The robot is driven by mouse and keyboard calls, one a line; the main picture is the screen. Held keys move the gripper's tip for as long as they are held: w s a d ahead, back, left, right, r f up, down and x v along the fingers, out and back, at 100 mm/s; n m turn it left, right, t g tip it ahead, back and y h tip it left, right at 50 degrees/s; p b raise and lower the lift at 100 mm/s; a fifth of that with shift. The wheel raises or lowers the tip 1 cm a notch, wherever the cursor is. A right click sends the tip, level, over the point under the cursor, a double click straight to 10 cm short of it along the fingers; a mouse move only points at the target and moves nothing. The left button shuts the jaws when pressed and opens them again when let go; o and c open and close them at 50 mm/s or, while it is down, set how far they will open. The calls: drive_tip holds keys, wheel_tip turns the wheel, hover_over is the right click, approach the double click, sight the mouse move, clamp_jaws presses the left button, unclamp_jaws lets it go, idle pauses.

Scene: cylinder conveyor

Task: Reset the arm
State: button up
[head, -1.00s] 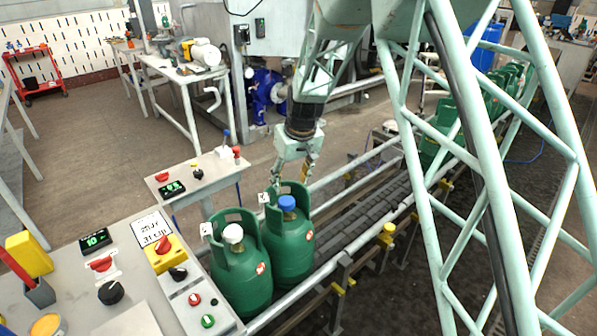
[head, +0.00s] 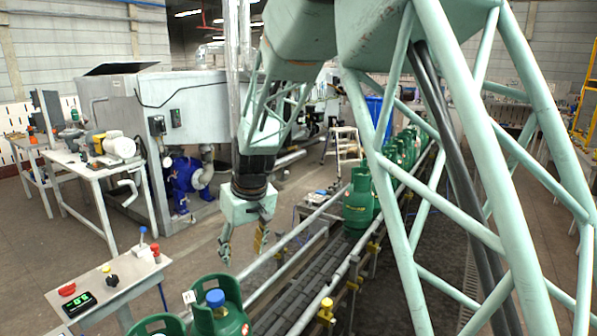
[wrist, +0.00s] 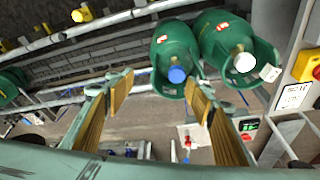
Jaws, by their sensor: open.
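My gripper (head: 243,243) hangs from the arm in the head view, fingers pointing down, open and empty. It is above and behind the blue-capped green cylinder (head: 233,318), apart from it. In the wrist view my gripper (wrist: 160,95) shows its two fingers with tan pads spread wide. Between and beyond the fingers lie the blue-capped cylinder (wrist: 172,50) and a white-capped green cylinder (wrist: 222,35). In the head view the second cylinder (head: 158,326) is mostly cut off at the bottom edge.
The conveyor (head: 318,268) runs away to the back right, with more green cylinders (head: 360,205) further along it. A control panel (head: 100,285) stands at the lower left. A worktable (head: 85,165) and a blue pump (head: 184,180) stand behind. Floor left of the gripper is clear.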

drive_tip(key=s+d+r+m, duration=0.2)
drive_tip(key=s+d+r, duration=0.7)
drive_tip(key=d, duration=0.2)
drive_tip(key=s+d+r+m, duration=0.1)
drive_tip(key=s+d+r, duration=0.8)
drive_tip(key=d, duration=0.2)
drive_tip(key=s+d+m, duration=0.1)
drive_tip(key=s+d, duration=0.4)
drive_tip(key=s, duration=0.5)
drive_tip(key=s+d+r+m+h, duration=0.1)
drive_tip(key=s+d, duration=0.4)
drive_tip(key=s, duration=0.5)
drive_tip(key=s+d+r+m+t+h, duration=0.1)
drive_tip(key=s+d, duration=0.4)
drive_tip(key=s, duration=0.5)
drive_tip(key=shift+m, duration=0.6)
